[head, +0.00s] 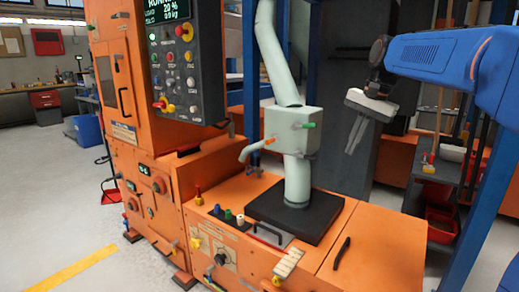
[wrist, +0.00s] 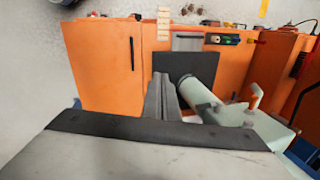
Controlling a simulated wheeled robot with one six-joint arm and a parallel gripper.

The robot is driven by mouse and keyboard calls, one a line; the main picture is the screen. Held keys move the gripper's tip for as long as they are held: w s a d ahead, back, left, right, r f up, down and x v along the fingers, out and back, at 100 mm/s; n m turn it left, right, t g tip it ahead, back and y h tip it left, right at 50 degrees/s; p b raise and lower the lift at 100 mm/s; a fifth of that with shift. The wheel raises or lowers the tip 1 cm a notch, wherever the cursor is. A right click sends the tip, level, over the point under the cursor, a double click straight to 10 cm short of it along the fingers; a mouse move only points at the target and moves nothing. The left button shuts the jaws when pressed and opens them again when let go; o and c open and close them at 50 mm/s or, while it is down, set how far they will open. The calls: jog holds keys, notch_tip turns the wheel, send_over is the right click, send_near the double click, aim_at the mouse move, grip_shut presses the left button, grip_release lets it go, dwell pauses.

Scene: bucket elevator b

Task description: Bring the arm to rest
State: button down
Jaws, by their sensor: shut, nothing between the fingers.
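My gripper (head: 355,137) hangs at the end of my blue arm at the upper right of the head view. Its two grey fingers lie close together and point down, with nothing between them. In the wrist view the shut fingers (wrist: 162,98) show in the middle, above the orange machine. The gripper is in the air to the right of the pale green pipe (head: 297,180) and its box, apart from them. The pipe stands on a black plate (head: 262,207) on the orange housing (head: 345,225).
A control panel (head: 177,60) with buttons and a display faces out at the upper left. A black handle (head: 341,253) lies on the orange top. A blue post (head: 478,215) stands at the right, near a shelf with a white bowl (head: 453,153).

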jog(key=s+d+f+n+t+h, duration=0.1)
jog(key=s+f+n, duration=0.3)
jog(key=s+f, duration=0.7)
jog(key=s+d+f+n+t+h, duration=0.1)
jog(key=s+f+n, duration=0.3)
jog(key=s+f, duration=0.8)
jog(key=s+t, duration=0.1)
jog(key=s, duration=0.7)
jog(key=shift+s+f+n+h, duration=0.3)
jog(key=shift+s, duration=0.1)
dwell(2.2)
